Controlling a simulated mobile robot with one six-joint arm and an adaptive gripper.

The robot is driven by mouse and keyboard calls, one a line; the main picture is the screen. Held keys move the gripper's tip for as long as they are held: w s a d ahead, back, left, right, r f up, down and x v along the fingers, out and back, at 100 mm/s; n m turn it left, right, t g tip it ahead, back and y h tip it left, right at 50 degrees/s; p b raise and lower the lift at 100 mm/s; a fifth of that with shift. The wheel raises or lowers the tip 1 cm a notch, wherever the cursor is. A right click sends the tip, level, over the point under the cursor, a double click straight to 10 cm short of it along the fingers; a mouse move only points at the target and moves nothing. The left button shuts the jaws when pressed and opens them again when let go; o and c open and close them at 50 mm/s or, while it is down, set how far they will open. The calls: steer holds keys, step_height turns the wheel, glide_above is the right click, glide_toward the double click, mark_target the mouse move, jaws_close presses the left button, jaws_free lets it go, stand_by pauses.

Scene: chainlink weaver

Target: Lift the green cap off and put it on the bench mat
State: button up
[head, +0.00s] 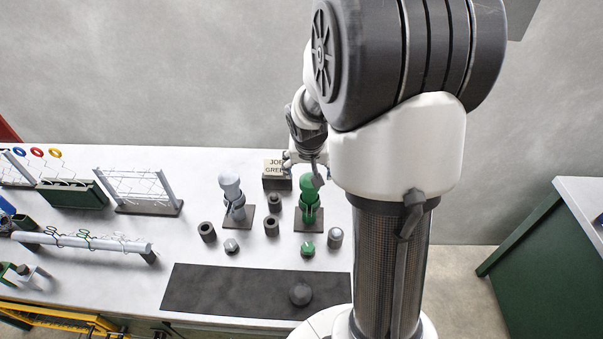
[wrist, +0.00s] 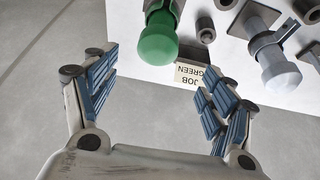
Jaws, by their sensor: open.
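The green cap (head: 307,184) sits upright on top of a green holder on a dark base plate, towards the back of the bench. In the wrist view the green cap (wrist: 158,40) shows as a round-ended knob beyond my fingertips. My gripper (wrist: 157,78) is open and empty, its blue-padded fingers spread wide with the cap lying ahead of the gap between them. In the head view my gripper (head: 304,168) is just behind and above the cap, partly hidden by my arm. The dark bench mat (head: 225,290) lies along the front of the bench.
A grey-capped holder (head: 231,187) stands left of the green one. A JOB GREEN sign (head: 275,174) stands behind them. Small dark cylinders (head: 207,231) and a green-topped piece (head: 307,248) stand nearby. A dark round piece (head: 301,293) rests on the mat's right; its left is clear.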

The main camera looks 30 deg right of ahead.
steer(key=x, duration=0.2)
steer(key=b+x, duration=0.1)
steer(key=x, duration=0.5)
steer(key=shift+d+f, duration=0.15)
steer(key=shift+d, duration=0.15)
steer(key=shift+c, duration=0.3)
steer(key=c, duration=1.1)
